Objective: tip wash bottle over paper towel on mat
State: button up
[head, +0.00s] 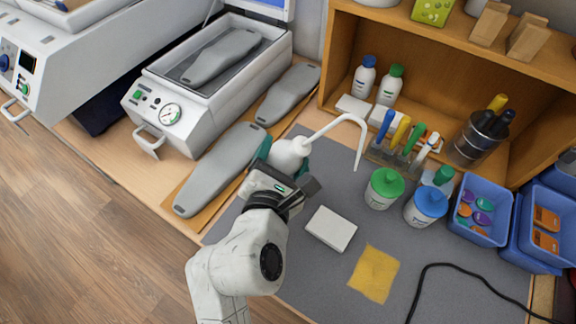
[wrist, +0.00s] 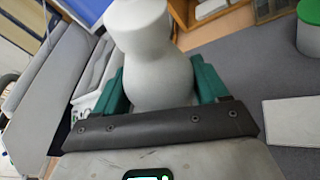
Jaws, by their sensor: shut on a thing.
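The white wash bottle (head: 291,152) has a long bent spout that reaches right and points down over the grey mat (head: 300,262). My gripper (head: 286,158) is shut around its body, with a teal finger on each side. In the wrist view the pale bottle (wrist: 138,45) stands between the teal fingers of my gripper (wrist: 160,88); its lower part is hidden. I cannot tell how far it tilts. A flat yellow sheet (head: 374,273) and a white folded-looking pad (head: 330,228) lie on the mat, right of my gripper; I cannot tell which is the paper towel.
A green-lidded jar (head: 384,189) and a blue-lidded jar (head: 426,206) stand right of the spout. Behind are a tool rack (head: 402,150) and wooden shelf (head: 335,60). Grey insole forms (head: 222,170) lie left. Blue bins (head: 483,212) and a black cable (head: 455,268) are right.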

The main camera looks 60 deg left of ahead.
jog(key=shift+s+a+f+b, duration=0.15)
jog(key=shift+a+b, duration=0.05)
jog(key=shift+b, duration=0.25)
jog(key=f+m+b, duration=0.1)
jog(key=b, duration=0.2)
jog(key=f+m+y+b, duration=0.1)
jog(key=b, duration=0.2)
jog(key=a+f+m+y+b, duration=0.1)
jog(key=m+b, duration=0.1)
jog(key=b, duration=0.1)
jog(key=shift+s+f, duration=0.15)
jog(key=shift+s, duration=0.1)
jog(key=shift+a+f+m+t+y+b, duration=0.1)
jog(key=shift+f+m+t+y+b, duration=0.2)
jog(key=shift+b, duration=0.75)
jog(key=shift+s+r, duration=0.1)
jog(key=shift+r, duration=0.1)
jog(key=shift+f, duration=0.1)
